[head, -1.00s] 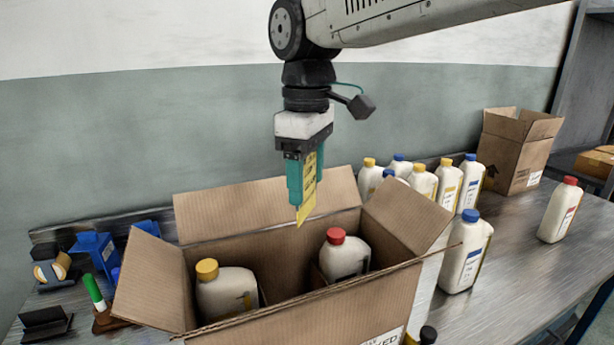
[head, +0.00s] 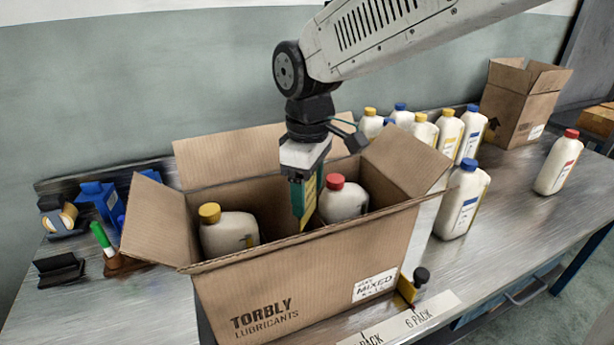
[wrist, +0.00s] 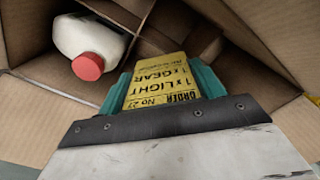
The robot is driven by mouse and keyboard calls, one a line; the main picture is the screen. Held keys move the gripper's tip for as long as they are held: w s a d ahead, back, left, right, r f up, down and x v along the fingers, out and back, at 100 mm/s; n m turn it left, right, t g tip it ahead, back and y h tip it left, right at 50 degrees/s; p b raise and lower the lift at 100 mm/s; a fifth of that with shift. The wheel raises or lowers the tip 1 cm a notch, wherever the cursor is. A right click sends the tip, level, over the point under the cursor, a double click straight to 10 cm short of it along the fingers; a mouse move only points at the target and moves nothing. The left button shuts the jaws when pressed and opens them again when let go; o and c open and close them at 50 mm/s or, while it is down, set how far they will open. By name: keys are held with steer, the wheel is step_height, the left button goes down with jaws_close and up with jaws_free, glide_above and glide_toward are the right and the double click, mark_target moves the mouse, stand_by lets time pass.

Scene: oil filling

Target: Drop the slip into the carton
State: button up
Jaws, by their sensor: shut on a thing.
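The open carton (head: 285,272) stands on the bench with its flaps spread. It holds a yellow-capped bottle (head: 228,231) at the left and a red-capped bottle (head: 342,198) at the right, which also shows in the wrist view (wrist: 88,40). My gripper (head: 303,205) points down inside the carton's opening, between the two bottles. It is shut on the yellow slip (head: 311,200), whose handwritten order text faces up in the wrist view (wrist: 160,85). The slip's lower end is hidden behind the carton's front wall in the head view.
Several white bottles (head: 446,130) stand behind and right of the carton. A smaller open box (head: 515,105) is at the back right.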

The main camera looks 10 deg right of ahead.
steer(key=o, duration=1.1)
step_height(320, 180, up, 8)
steer(key=shift+f, duration=0.15)
